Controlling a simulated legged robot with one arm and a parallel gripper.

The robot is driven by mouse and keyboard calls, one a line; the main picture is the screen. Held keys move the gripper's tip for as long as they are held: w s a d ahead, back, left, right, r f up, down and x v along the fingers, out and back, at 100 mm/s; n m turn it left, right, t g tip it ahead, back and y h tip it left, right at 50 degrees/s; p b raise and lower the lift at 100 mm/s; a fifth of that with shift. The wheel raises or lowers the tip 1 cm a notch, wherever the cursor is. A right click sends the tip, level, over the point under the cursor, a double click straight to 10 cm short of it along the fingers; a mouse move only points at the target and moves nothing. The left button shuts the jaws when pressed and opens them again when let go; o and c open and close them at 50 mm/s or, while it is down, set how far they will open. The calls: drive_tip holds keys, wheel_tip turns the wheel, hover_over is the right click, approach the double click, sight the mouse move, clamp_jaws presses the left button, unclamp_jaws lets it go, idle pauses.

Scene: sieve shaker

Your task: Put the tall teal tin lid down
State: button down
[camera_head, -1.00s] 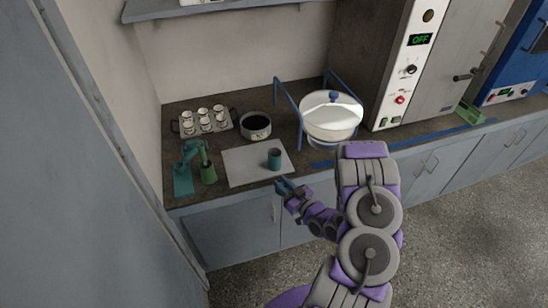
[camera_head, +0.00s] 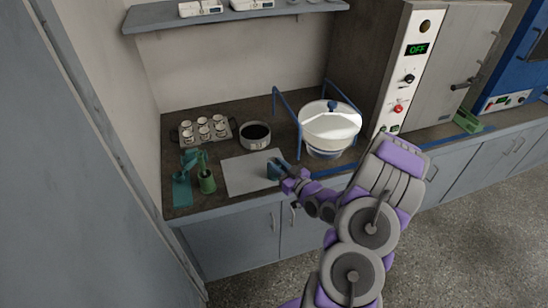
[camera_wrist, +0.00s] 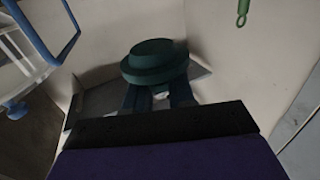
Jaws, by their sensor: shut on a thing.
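The teal tin with its lid (camera_head: 273,170) is at the right part of the pale grey mat (camera_head: 240,178), mostly behind my gripper (camera_head: 282,172). In the wrist view the dark teal lid (camera_wrist: 154,62) shows as a wide round rim with a smaller raised disc on top. My gripper's dark fingers (camera_wrist: 157,96) reach up to its near side and are shut on it. The part below the lid is hidden, so I cannot tell whether it is seated on a tin or how far it is above the mat.
A dark-filled pot (camera_head: 256,136) stands behind the mat, and a tray of several white cups (camera_head: 204,131) is at the back left. A green canister (camera_head: 207,182) is left. The blue-framed sieve shaker (camera_head: 330,125) stands close on the right. The mat's left part is bare.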

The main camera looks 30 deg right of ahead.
drive_tip(key=w+d+f+b, duration=0.2)
drive_tip(key=w+d+f, duration=0.2)
drive_tip(key=w, duration=0.5)
drive_tip(key=shift+d+f+b, duration=0.2)
drive_tip(key=shift+d+b, duration=0.1)
drive_tip(key=shift+b, duration=0.1)
drive_tip(key=shift+w, duration=0.1)
drive_tip(key=shift+f, duration=0.45)
drive_tip(key=c, duration=1)
unclamp_jaws()
drive_tip(key=shift+o, duration=0.2)
